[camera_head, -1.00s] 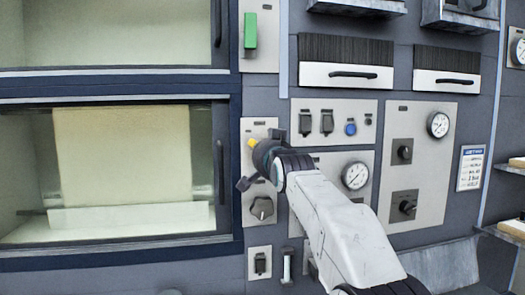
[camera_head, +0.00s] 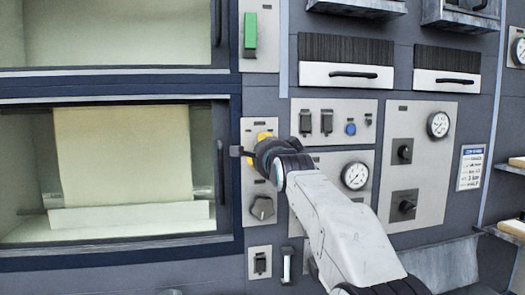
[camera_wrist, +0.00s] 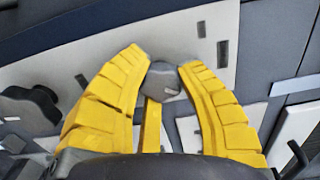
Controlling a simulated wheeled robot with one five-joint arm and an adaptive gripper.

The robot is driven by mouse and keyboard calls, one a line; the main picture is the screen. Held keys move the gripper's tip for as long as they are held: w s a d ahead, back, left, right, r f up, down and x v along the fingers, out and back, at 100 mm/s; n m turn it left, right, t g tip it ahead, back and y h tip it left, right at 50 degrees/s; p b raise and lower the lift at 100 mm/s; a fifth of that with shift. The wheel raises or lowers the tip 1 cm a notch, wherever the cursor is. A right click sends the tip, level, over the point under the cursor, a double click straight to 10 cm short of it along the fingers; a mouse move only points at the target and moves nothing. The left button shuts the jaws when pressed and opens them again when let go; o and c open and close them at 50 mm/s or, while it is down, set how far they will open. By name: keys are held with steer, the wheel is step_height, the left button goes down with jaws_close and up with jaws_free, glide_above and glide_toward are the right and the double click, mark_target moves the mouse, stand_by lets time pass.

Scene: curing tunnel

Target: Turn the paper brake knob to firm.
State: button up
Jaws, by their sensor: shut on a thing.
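My gripper (camera_head: 257,149) is at the narrow light panel (camera_head: 249,218) right of the paper window. In the wrist view my yellow fingers (camera_wrist: 162,66) are closed on both sides of a small grey knob (camera_wrist: 163,80), with its top showing between the fingertips. In the head view my gripper and wrist hide this knob. A dark lobed knob (camera_head: 262,207) sits just below on the same panel and also shows at the left of the wrist view (camera_wrist: 28,108). The knob's markings are too small to read.
A green switch (camera_head: 250,31) is above my gripper and a small switch (camera_head: 260,263) below. Right are a switch panel with a blue button (camera_head: 350,129), a gauge (camera_head: 355,176) and two black knobs (camera_head: 405,152). Pale paper (camera_head: 122,155) hangs behind the window at left.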

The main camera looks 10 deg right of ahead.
steer(key=shift+r+m, duration=0.1)
steer(key=shift+m, duration=0.9)
steer(key=o, duration=1.2)
steer(key=shift+w, duration=0.1)
steer(key=s, duration=1.2)
